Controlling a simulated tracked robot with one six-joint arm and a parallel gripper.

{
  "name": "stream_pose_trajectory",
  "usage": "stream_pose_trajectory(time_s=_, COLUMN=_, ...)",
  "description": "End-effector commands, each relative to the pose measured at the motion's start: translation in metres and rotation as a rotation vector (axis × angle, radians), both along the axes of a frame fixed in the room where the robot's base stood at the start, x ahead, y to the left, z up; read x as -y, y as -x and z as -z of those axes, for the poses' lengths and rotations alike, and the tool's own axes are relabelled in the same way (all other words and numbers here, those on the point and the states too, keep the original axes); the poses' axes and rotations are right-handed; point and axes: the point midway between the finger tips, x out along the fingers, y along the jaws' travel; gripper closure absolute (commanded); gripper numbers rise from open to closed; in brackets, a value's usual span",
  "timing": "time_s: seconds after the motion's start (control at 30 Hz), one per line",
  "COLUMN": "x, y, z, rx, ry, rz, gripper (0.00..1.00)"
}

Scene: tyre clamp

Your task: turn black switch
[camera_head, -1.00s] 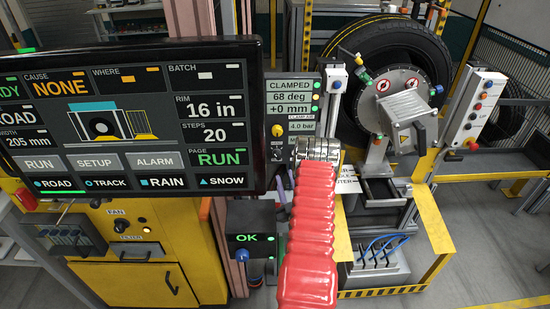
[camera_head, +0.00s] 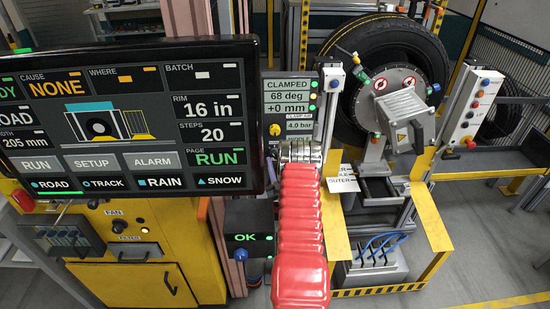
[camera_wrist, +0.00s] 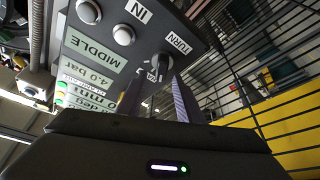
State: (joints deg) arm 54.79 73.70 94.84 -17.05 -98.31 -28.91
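A black switch (camera_wrist: 161,61) sits on a dark panel (camera_wrist: 200,40) beside a TURN label, upside down in the wrist view. My gripper (camera_wrist: 158,80) is open, with its two fingers pointing at the switch, one to each side of it. I cannot tell whether the fingertips touch it. In the head view my red arm and metal wrist cover the lower part of the clamp panel (camera_head: 290,88), so the switch and fingers are hidden there.
White push buttons (camera_wrist: 123,34) sit close to the switch. A large screen (camera_head: 130,120) stands left of my arm. A tyre (camera_head: 390,60) on a clamp stands right. A yellow cabinet (camera_head: 130,250) carries a FAN knob (camera_head: 139,220). A wire fence (camera_wrist: 270,80) shows behind the panel.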

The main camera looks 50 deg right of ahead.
Motion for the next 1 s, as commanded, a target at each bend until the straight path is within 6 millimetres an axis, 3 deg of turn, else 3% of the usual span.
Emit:
stream_pose_trajectory(time_s=0.23, x=0.013, y=-0.018, z=-0.004, rx=0.001, ry=0.001, rz=-0.001, gripper=0.67)
stream_pose_trajectory(time_s=0.57, x=0.014, y=-0.020, z=-0.004, rx=0.001, ry=0.000, rz=-0.002, gripper=0.67)
stream_pose_trajectory(time_s=1.0, x=0.013, y=-0.021, z=-0.004, rx=-0.001, ry=0.000, rz=-0.003, gripper=0.95)
